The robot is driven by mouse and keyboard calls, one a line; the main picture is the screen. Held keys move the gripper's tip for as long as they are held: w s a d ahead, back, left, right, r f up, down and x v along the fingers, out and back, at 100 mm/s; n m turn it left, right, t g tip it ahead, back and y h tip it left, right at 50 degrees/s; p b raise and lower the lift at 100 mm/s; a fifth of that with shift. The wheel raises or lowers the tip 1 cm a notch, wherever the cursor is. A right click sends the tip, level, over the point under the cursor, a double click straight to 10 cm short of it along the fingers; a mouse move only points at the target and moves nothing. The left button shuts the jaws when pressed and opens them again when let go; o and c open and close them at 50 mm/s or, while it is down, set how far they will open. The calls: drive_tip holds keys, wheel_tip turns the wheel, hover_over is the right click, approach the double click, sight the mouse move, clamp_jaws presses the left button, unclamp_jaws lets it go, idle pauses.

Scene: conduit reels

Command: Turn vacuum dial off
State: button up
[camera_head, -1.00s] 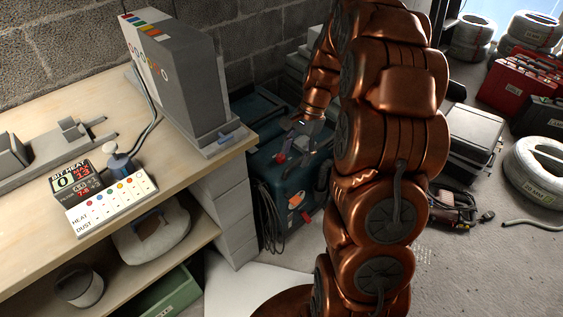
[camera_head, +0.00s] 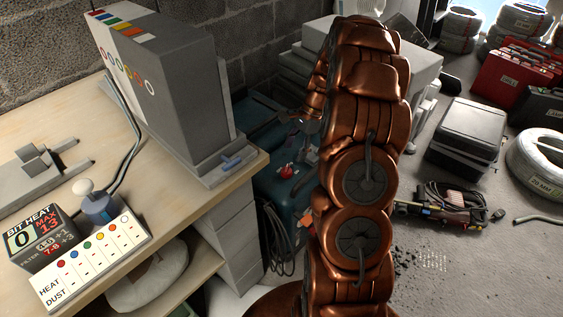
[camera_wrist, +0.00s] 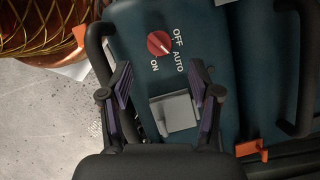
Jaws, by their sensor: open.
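The vacuum is a teal box-like machine (camera_head: 283,205) on the floor beside the workbench. Its red round dial (camera_wrist: 159,43) is on the top panel, with OFF, AUTO and ON printed around it in the wrist view. A small pale mark on the dial seems to point toward AUTO. The dial also shows as a red knob (camera_head: 286,171) in the head view. My gripper (camera_wrist: 160,76) is open and empty, its two dark fingers apart below the dial in the wrist picture. It does not touch the dial. My arm partly hides the gripper and vacuum in the head view.
Black handles flank the dial panel, and a grey latch (camera_wrist: 175,113) lies between my fingers in the picture. The workbench (camera_head: 180,175) stands left, with a control box (camera_head: 95,262). Black cases (camera_head: 467,130) and a power tool (camera_head: 445,205) lie right on the floor.

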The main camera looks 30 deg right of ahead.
sight(288, 167)
drive_tip(key=b+x, duration=0.1)
drive_tip(key=x, duration=0.6)
drive_tip(key=shift+s+a+f, duration=0.1)
drive_tip(key=shift+a+f, duration=0.05)
drive_tip(key=shift+f, duration=0.1)
drive_tip(key=c, duration=1.1)
drive_tip(key=shift+c, duration=0.2)
